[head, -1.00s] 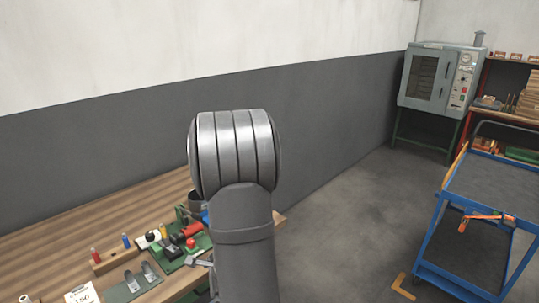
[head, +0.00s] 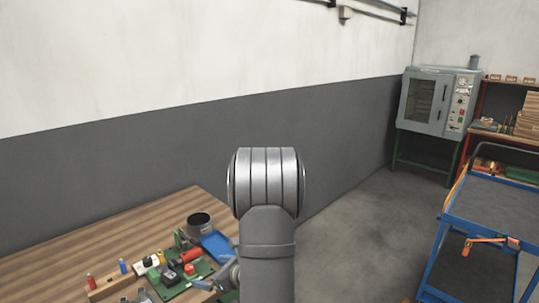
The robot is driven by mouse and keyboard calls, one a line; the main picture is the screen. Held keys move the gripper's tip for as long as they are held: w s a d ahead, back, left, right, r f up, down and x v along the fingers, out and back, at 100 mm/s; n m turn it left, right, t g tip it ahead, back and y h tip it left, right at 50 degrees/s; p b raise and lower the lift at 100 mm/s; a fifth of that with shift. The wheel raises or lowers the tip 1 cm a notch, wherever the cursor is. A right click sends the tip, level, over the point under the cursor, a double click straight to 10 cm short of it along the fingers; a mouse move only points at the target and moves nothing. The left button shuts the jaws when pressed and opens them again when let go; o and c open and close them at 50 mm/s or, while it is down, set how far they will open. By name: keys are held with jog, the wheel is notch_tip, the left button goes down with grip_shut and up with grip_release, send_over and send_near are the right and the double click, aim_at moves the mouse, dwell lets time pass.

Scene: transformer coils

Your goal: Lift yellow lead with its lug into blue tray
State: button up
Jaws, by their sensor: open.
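The blue tray (head: 217,245) lies on the wooden bench, partly hidden behind my arm. A small yellow piece (head: 162,257) stands among the bench parts; I cannot tell whether it belongs to the yellow lead. No lead or lug can be made out clearly. My gripper (head: 204,286) shows small and partly hidden at the left of my arm, low by the front right of the green board. It is open, with nothing visible in it.
A green board (head: 196,293) carries red, green and black parts. A dark round pot (head: 199,224) stands behind the blue tray. A wooden strip (head: 104,291) holds red and blue pegs. The bench's back left is bare.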

jog(key=shift+w+a+f, duration=0.2)
jog(key=shift+a+f, duration=0.05)
jog(key=shift+a, duration=0.2)
jog(key=shift+c, duration=0.2)
jog(key=c, duration=1.1)
jog(key=a+r+n+g, duration=0.1)
jog(key=a+n, duration=0.1)
jog(key=n, duration=0.2)
jog(key=a+r+n+g, duration=0.1)
jog(key=a+n+g, duration=0.1)
jog(key=a+n, duration=0.1)
jog(key=a+r+n+g+y, duration=0.1)
jog(key=a+n+g, duration=0.1)
jog(key=a+n, duration=0.1)
jog(key=shift+s+r+n, duration=0.3)
jog(key=shift+r+n, duration=0.1)
jog(key=shift+n, duration=0.5)
jog(key=shift+c, duration=0.7)
jog(key=n+h, duration=1.3)
jog(key=n, duration=1.9)
send_near(160, 250)
jog(key=shift+g+y, duration=0.3)
jog(key=shift+g, duration=0.1)
jog(key=f, duration=0.4)
jog(key=w+f, duration=0.1)
jog(key=f, duration=0.2)
jog(key=w+f, duration=0.1)
jog(key=f, duration=0.3)
jog(key=shift+d+f, duration=0.1)
jog(key=shift+f, duration=0.25)
